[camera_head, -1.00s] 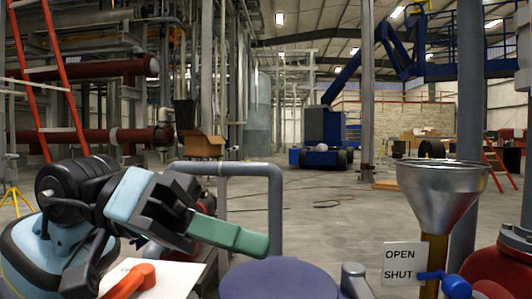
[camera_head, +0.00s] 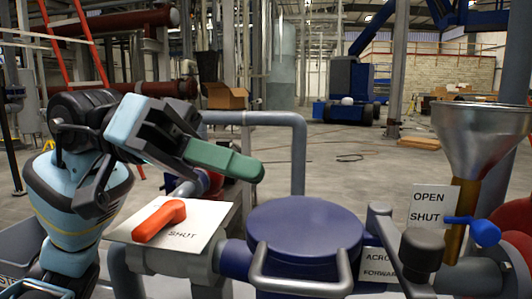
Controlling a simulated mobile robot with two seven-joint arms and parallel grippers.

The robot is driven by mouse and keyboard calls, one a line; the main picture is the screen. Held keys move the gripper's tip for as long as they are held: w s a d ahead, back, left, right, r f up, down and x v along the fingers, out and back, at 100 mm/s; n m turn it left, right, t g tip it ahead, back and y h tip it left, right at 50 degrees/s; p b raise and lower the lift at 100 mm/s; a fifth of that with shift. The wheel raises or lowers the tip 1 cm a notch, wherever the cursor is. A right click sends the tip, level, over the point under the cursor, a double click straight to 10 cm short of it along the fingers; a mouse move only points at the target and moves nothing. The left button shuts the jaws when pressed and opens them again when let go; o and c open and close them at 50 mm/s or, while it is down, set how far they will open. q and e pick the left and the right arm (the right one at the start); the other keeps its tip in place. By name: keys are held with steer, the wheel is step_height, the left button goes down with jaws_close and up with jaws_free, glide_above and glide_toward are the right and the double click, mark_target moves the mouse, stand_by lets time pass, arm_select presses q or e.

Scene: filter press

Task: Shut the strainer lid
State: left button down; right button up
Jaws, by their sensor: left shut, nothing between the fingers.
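The strainer lid (camera_head: 305,222) is a round, flat blue disc at the bottom middle. It looks level on top of a blue body, but I cannot tell whether it is fully seated. A grey metal bar handle (camera_head: 300,284) loops across its front. My left gripper (camera_head: 250,168) has green fingers, shut and empty, pointing right. It appears above and to the left of the lid, apart from it. My right gripper is not in view.
A red-orange lever (camera_head: 159,220) lies on a white plate marked SHUT, left of the lid. To the right are a dark knob (camera_head: 423,250), an OPEN/SHUT sign (camera_head: 431,207), a blue valve handle (camera_head: 472,228) and a metal funnel (camera_head: 480,130). A grey pipe (camera_head: 298,160) rises behind.

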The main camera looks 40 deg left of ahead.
arm_select(q)
steer(key=v, duration=0.4)
steer(key=shift+a, duration=0.15)
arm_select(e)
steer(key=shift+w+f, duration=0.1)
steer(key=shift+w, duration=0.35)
